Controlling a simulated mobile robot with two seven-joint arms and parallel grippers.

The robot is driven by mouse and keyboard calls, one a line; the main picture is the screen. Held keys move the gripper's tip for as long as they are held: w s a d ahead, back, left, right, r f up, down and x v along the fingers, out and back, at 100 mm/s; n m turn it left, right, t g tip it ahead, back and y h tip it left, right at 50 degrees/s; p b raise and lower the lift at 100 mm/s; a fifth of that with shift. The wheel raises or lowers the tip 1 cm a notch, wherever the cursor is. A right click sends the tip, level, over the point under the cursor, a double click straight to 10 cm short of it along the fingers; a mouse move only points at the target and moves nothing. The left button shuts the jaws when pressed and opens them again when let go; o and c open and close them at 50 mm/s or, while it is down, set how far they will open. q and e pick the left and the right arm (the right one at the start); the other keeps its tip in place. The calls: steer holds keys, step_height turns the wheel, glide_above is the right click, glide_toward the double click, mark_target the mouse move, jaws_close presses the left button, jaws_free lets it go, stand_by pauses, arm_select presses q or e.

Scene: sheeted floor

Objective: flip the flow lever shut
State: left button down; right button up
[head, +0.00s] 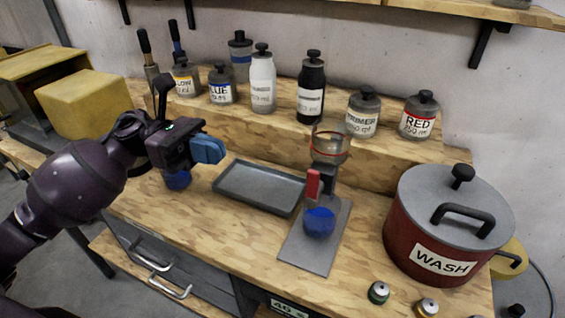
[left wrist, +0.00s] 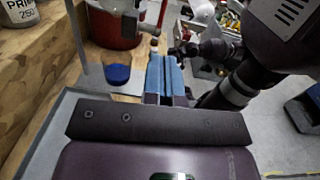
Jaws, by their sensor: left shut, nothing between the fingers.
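The flow lever (head: 313,184) is a red handle standing roughly upright on the dispenser, below its clear funnel (head: 330,143). A cup of blue (head: 320,222) sits beneath it on a grey base plate (head: 301,253); a blue round top also shows in the left wrist view (left wrist: 116,75). My left gripper (head: 209,149) has its blue fingers closed together and empty, and it is held above the bench, left of the lever and apart from it. The fingers also show in the left wrist view (left wrist: 165,75). My right gripper is not seen clearly in either view.
A grey tray (head: 225,184) lies between my left gripper and the dispenser. A red WASH pot (head: 400,235) is at the right. Labelled bottles (head: 263,82) line the raised shelf behind.

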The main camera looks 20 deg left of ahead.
arm_select(q)
steer(key=p, duration=0.2)
glide_toward(307, 179)
steer(key=shift+m+g, duration=0.3)
steer(key=shift+m, duration=0.1)
steer(key=d, duration=0.5)
steer(key=shift+w+d, duration=0.3)
steer(key=shift+w, duration=0.05)
steer(key=shift+d+f, duration=0.1)
steer(key=shift+d, duration=0.8)
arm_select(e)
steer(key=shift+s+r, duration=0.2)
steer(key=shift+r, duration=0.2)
